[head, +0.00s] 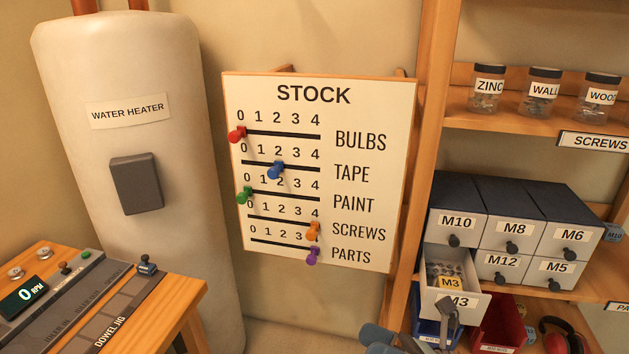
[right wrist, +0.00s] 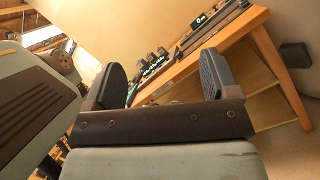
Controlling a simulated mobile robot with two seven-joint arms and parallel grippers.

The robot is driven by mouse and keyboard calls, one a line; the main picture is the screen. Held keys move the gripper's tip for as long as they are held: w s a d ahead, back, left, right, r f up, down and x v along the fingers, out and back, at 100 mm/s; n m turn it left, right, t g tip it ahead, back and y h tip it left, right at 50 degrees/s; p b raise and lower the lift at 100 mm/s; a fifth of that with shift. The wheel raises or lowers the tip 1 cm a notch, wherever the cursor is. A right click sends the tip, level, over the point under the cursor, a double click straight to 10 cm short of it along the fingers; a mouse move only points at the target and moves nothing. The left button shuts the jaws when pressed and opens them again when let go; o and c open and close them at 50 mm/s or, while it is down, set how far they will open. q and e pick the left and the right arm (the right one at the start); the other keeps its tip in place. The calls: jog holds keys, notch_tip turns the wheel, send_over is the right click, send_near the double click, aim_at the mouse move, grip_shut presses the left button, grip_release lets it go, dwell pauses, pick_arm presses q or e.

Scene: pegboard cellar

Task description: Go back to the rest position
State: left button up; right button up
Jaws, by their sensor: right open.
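My right gripper shows in the right wrist view (right wrist: 163,80) with its two dark pads wide apart and nothing between them. In the head view only part of my right arm and gripper (head: 447,318) shows at the bottom edge, in front of the open M3 drawer (head: 462,300). I cannot tell there whether it touches the drawer. The M3 drawer is pulled out and holds small metal parts and a yellow M3 label. My left gripper is not in view.
The drawer cabinet (head: 516,187) stands on the right shelf, with a red bin (head: 503,325) below. The STOCK board (head: 325,160) hangs in the middle, with the water heater (head: 130,60) left of it. A wooden bench (head: 170,310) stands at the lower left.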

jog(key=d+f+m+t+h, duration=0.3)
jog(key=f+m+t+h, duration=0.3)
jog(key=m, duration=0.7)
jog(key=d+f+m+t+h, duration=0.3)
jog(key=f+m+t+h, duration=0.25)
jog(key=m, duration=0.85)
jog(key=s+d+f+m+g+h, duration=0.2)
jog(key=s+f+m+g+h, duration=0.1)
jog(key=s+f+m, duration=0.3)
jog(key=s+d+f+m+g+h, duration=0.1)
jog(key=s+f+m+g+h, duration=0.3)
jog(key=f+m, duration=0.4)
pick_arm(q)
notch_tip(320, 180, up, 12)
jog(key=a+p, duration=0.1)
jog(key=p, duration=1.3)
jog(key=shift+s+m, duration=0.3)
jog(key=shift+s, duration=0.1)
pick_arm(e)
notch_tip(320, 180, up, 11)
jog(key=s+d+n, duration=0.1)
jog(key=s, duration=0.1)
jog(key=shift+y, duration=0.45)
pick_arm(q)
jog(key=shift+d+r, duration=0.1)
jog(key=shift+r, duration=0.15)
pick_arm(e)
jog(key=shift+d+f+t, duration=0.1)
jog(key=shift+t, duration=0.15)
